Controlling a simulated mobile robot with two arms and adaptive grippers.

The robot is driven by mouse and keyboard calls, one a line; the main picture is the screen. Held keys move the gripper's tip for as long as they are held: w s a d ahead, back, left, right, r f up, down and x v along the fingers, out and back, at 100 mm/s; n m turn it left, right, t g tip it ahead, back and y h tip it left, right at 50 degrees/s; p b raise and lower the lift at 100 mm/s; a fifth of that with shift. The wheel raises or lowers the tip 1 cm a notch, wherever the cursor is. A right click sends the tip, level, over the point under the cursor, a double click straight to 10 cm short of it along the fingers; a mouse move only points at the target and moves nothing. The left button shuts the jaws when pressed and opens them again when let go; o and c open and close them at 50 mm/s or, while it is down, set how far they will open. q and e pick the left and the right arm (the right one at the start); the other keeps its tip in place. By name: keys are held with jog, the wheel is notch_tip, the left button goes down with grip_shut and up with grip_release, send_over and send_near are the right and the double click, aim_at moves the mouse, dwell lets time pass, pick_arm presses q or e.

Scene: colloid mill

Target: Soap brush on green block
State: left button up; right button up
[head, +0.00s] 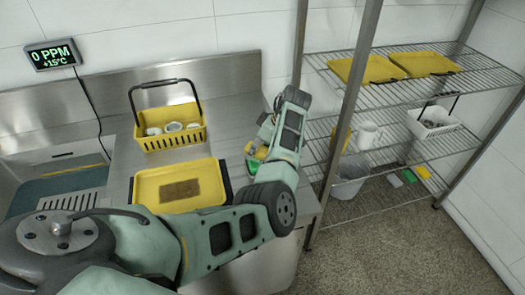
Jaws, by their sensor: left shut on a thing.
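My left gripper (264,138) is at the right end of the steel counter, pointing down and partly hidden behind my own arm. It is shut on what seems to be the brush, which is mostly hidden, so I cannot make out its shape. Small yellow and green things (254,155) show just below the gripper, and a green patch (251,167) lies under them. I cannot tell whether the brush touches the green. Another green block (409,175) lies on the bottom rack shelf between a white and a yellow block. My right gripper is not in view.
A yellow basket (174,141) with white cups stands on the counter (115,150). A yellow tray (148,188) with a brown pad is in front of it. A sink is at left. The wire rack (392,150) at right holds yellow trays, a jug and a white basket.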

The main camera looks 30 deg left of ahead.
aim_at(262, 149)
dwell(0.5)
pick_arm(q)
notch_tip(262, 149, up, 7)
jog(key=p, duration=0.6)
dwell(0.5)
dwell(0.3)
